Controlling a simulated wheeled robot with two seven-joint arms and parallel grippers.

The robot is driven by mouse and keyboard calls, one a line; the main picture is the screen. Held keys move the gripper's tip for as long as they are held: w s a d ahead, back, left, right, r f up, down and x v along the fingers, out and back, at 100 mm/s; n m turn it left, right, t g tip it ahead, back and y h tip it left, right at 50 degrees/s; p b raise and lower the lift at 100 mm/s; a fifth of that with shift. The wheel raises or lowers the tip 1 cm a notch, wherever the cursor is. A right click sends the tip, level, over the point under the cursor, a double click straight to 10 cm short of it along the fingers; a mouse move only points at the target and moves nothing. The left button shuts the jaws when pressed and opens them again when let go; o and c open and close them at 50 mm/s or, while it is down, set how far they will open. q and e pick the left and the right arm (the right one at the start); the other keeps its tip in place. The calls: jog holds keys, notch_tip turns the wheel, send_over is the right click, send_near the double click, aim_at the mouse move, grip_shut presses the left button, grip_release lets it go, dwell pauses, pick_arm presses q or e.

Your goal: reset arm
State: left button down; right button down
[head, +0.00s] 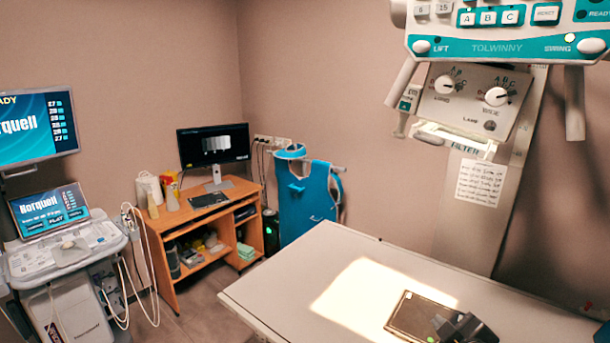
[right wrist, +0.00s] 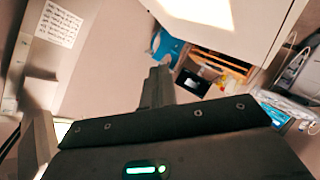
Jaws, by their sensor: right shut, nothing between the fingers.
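My right gripper (head: 466,328) is dark and sits low in the head view, over the front part of the table beside a flat dark panel (head: 415,312). In the right wrist view its fingers (right wrist: 158,82) are together, with nothing between them. I cannot tell whether the gripper touches the panel. My left gripper is not in view. The overhead x-ray unit (head: 470,100) hangs at upper right, with a teal and white panel that carries a button marked RESET (head: 545,13).
The pale table (head: 300,275) fills the lower right, with a bright light patch on it. Behind are a wooden desk (head: 205,215) with a monitor (head: 213,145) and a blue apron (head: 307,200) on a stand. An ultrasound cart (head: 65,250) stands at left. Floor shows between cart and table.

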jog(key=s+a+f+m+g, duration=0.25)
jog(key=s+f+g, duration=0.25)
jog(key=s+f, duration=0.75)
jog(key=s+a+f+m+g, duration=0.1)
jog(key=s+f+m+g, duration=0.35)
jog(key=s+f, duration=0.8)
notch_tip(320, 180, down, 28)
jog(key=s+g+b, duration=0.1)
jog(key=s+b, duration=0.2)
jog(key=b, duration=0.2)
jog(key=s+d+f+g+b, duration=0.1)
jog(key=s+f+b, duration=0.1)
jog(key=s+f, duration=0.6)
jog(key=s+d+f+b, duration=0.2)
jog(key=s+f, duration=0.6)
jog(key=f, duration=0.5)
jog(key=shift+s+f+n+g+b, duration=0.35)
jog(key=shift+s+n+b, duration=0.05)
jog(key=shift+b, duration=0.1)
